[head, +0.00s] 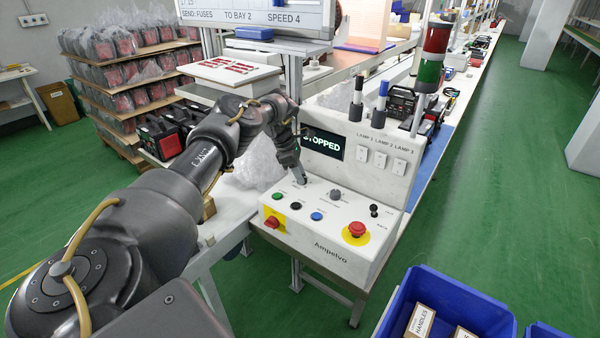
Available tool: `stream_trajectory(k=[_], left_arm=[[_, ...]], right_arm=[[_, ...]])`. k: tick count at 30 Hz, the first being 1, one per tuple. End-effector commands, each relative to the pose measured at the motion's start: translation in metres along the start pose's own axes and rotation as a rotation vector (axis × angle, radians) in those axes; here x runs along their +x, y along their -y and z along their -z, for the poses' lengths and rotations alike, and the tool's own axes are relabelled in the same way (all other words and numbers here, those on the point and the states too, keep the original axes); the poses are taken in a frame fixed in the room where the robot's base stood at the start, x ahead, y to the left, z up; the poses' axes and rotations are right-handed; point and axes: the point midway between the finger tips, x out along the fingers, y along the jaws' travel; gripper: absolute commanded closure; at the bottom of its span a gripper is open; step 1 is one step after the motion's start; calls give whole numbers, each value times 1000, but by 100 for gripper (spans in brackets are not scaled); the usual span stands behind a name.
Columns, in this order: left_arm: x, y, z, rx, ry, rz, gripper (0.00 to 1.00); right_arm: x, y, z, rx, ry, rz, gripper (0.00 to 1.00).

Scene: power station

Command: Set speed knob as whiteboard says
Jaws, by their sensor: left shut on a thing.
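The whiteboard (255,14) at the top reads "SEND: FUSES", "TO BAY 2", "SPEED 4". The white control console (318,249) stands in the middle, its display (322,142) reading "STOPPED". My left gripper (302,181) points down at the back left of the sloped panel. It is shut on a small knob there, which its fingers mostly hide. A grey knob (336,194) stands free just to the right of the fingers. The small panel labels and any dial marks are too small to read. My right gripper is out of view.
Green (276,196), black (296,206) and blue (317,216) buttons line the panel's front. A red switch (272,222) and a red emergency button (357,230) sit on yellow plates. A signal tower (432,55) rises behind. A blue crate (390,310) is at the lower right.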

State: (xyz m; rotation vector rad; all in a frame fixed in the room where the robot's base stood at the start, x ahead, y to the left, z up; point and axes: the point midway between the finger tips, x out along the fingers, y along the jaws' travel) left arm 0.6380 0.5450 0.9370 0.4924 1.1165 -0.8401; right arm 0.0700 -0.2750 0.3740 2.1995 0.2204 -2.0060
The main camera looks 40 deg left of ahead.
Motion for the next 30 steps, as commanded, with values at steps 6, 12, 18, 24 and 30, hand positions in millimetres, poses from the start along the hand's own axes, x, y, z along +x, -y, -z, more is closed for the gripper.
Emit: stream_trajectory(k=[6,12,18,24,30], left_arm=[[0,0,-1,92,-8,40,91],[1,0,0,146,-11,64,91],[1,-1,0,171,-11,75,91],[2,0,0,176,-11,78,91],[2,0,0,176,-11,79,91]], right_arm=[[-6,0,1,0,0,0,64],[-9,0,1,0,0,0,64],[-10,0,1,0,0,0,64],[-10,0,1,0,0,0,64],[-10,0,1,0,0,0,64]])
